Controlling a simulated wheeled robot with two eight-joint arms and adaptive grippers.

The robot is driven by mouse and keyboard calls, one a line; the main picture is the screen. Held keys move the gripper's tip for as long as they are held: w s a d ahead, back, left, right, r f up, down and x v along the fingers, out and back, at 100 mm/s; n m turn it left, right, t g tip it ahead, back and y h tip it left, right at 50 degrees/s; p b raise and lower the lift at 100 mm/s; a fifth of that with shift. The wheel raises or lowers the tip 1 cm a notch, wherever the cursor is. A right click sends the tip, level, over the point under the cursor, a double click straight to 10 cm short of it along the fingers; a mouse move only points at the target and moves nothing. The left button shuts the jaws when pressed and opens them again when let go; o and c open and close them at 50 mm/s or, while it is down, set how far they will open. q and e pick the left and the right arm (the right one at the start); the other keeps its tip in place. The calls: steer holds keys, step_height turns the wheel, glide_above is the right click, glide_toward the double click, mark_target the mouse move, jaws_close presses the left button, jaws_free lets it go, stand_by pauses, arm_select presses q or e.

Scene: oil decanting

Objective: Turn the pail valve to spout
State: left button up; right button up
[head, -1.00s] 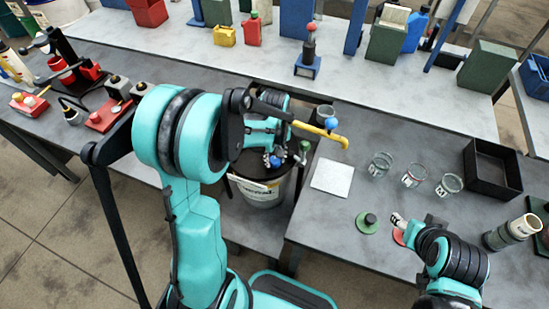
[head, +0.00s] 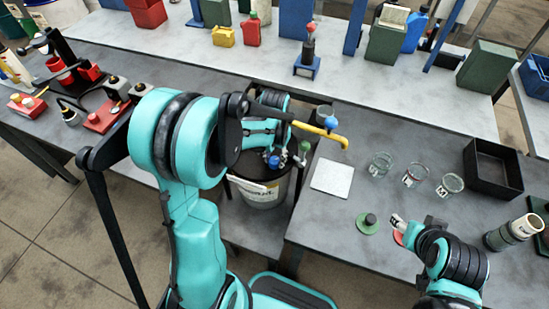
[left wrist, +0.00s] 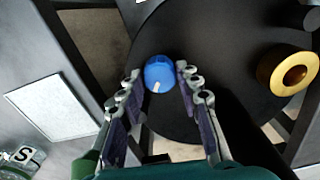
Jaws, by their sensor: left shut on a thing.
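The pail (head: 262,192) is white with a dark top and stands in the gap between the tables. A blue valve knob (left wrist: 159,72) with a pale pointer mark sits over the dark top; it also shows in the head view (head: 274,161). My left gripper (left wrist: 160,84) has a finger on each side of the knob and is shut on it. My left arm hides part of the pail top in the head view. A yellow pipe (head: 320,133) reaches right from above the pail. My right gripper (head: 397,222) is low over the right table; its fingers are too small to judge.
A white square pad (head: 332,178) lies right of the pail. Several glass jars, one here (head: 381,165), and a black tray (head: 492,170) stand farther right. A green disc (head: 367,224) lies near my right gripper. A yellow ring (left wrist: 293,73) is right of the knob.

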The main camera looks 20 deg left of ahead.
mark_target(275, 160)
arm_select(q)
steer(key=shift+m, duration=0.5)
steer(key=o, duration=1.1)
steer(key=shift+o, duration=0.2)
steer(key=shift+r, duration=0.15)
step_height(275, 160, up, 12)
